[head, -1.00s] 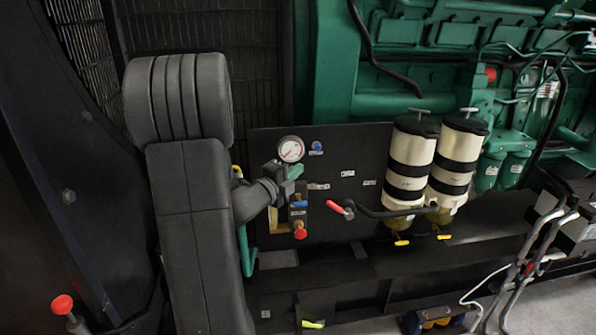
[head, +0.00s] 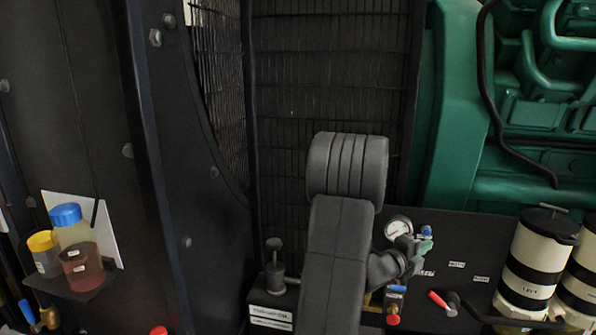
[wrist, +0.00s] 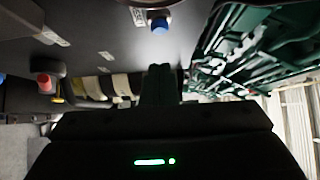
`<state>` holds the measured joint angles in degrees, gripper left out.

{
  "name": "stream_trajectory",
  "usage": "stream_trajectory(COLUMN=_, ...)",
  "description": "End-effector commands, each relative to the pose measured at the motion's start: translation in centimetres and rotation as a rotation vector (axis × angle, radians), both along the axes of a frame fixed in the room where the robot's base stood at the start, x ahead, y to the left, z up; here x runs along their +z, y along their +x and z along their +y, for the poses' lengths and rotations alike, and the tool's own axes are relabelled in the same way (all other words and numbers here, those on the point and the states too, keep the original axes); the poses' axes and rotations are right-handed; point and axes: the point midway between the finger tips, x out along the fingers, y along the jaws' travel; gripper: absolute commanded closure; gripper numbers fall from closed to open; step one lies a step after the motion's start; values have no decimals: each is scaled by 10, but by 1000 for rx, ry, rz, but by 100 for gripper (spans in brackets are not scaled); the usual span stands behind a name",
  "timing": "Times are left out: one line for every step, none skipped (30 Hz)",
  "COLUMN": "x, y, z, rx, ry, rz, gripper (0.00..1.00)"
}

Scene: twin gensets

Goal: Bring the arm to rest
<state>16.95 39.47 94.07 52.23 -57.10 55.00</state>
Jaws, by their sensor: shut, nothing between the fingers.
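My arm rises in the middle of the head view, folded at a thick ribbed joint. My gripper (head: 424,246) is at the end of the wrist, in front of the black panel (head: 462,237) and just right of the round gauge (head: 399,228). In the wrist view its green fingers (wrist: 160,84) are together with nothing between them. A blue knob (wrist: 160,25) on the panel shows beyond the fingertips. I cannot tell from these views whether the fingers touch the panel.
Cream-and-black filter canisters (head: 535,262) and a red-handled valve lever (head: 438,299) are at the right. The green engine (head: 465,110) stands behind. A shelf at the left holds a blue-capped jar (head: 75,240) and a yellow-capped jar (head: 44,254).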

Motion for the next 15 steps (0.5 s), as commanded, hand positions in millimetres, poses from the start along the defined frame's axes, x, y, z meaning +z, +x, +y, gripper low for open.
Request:
stream_trajectory(x=5, y=-6, z=1, rx=0, ry=0, rz=4, gripper=100)
stream_trajectory(x=2, y=-8, z=5, rx=2, ry=0, rz=0, gripper=100)
stream_trajectory(x=-1, y=-12, z=13, rx=4, ry=-1, rz=-3, gripper=100)
stream_trajectory(x=-2, y=-15, z=17, rx=4, ry=-1, rz=-3, gripper=100)
stream_trajectory(x=-2, y=-18, z=22, rx=4, ry=-1, rz=-3, gripper=100)
stream_trajectory(x=-1, y=-22, z=27, rx=3, ry=-2, rz=-3, gripper=100)
stream_trajectory(x=-1, y=-24, z=31, rx=4, ry=-2, rz=-3, gripper=100)
stream_trajectory(x=-1, y=-26, z=35, rx=4, ry=-2, rz=-2, gripper=100)
stream_trajectory(x=-1, y=-29, z=40, rx=3, ry=-1, rz=-2, gripper=100)
stream_trajectory(x=-1, y=-31, z=42, rx=3, ry=-1, rz=-3, gripper=100)
stream_trajectory(x=0, y=-33, z=45, rx=3, ry=-1, rz=-3, gripper=100)
stream_trajectory(x=0, y=-34, z=48, rx=3, ry=-1, rz=-2, gripper=100)
stream_trajectory(x=0, y=-36, z=50, rx=3, ry=-1, rz=-2, gripper=100)
stream_trajectory(x=0, y=-37, z=51, rx=2, ry=-1, rz=-2, gripper=100)
stream_trajectory(x=0, y=-38, z=53, rx=1, ry=-1, rz=-3, gripper=100)
